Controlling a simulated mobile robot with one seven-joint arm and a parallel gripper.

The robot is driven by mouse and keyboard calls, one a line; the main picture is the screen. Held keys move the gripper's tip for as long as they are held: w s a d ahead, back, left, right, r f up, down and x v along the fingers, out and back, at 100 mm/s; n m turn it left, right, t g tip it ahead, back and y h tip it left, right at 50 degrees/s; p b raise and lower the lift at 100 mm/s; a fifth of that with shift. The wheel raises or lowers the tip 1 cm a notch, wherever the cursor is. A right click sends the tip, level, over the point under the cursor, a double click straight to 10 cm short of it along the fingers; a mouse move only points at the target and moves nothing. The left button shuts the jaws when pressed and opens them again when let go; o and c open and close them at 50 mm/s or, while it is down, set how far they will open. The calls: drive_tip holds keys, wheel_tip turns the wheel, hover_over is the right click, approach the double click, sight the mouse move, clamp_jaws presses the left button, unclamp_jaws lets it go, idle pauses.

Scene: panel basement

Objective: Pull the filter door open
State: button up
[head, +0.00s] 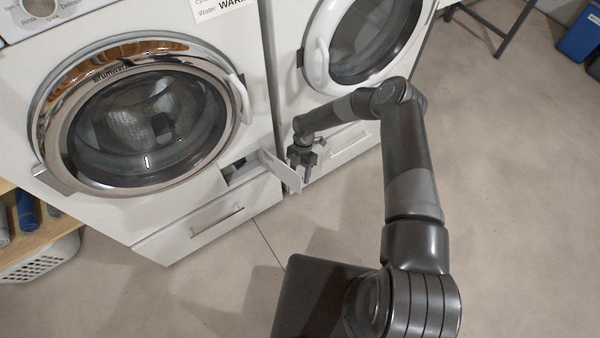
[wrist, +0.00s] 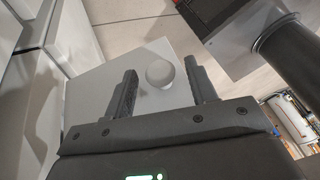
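The filter door (head: 281,171) is a small light-grey flap at the lower right of the left washing machine. It stands swung out from the front, with a dark opening (head: 236,168) showing beside it. My gripper (head: 300,160) is at the flap's right side, in front of the gap between the two machines. In the wrist view, the door (wrist: 95,88) is a pale panel beyond my open fingers. A round white knob (wrist: 160,74) shows between the fingertips, with a gap on each side. Whether the fingers reach past the knob is hard to tell.
The left washing machine (head: 30,110) has a lower drawer front with a handle (head: 217,221) below the flap. A second white machine (head: 285,60) stands close on the right. A shelf with a white basket (head: 42,262) is at the left. The floor in front is clear.

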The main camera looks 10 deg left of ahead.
drive_tip(key=shift+r, duration=0.1)
drive_tip(key=d+r, duration=1)
drive_tip(key=d, duration=0.1)
drive_tip(key=shift+s+d+r, duration=0.2)
drive_tip(key=shift+d+r, duration=0.15)
drive_tip(key=shift+r, duration=0.05)
drive_tip(key=shift+r, duration=0.1)
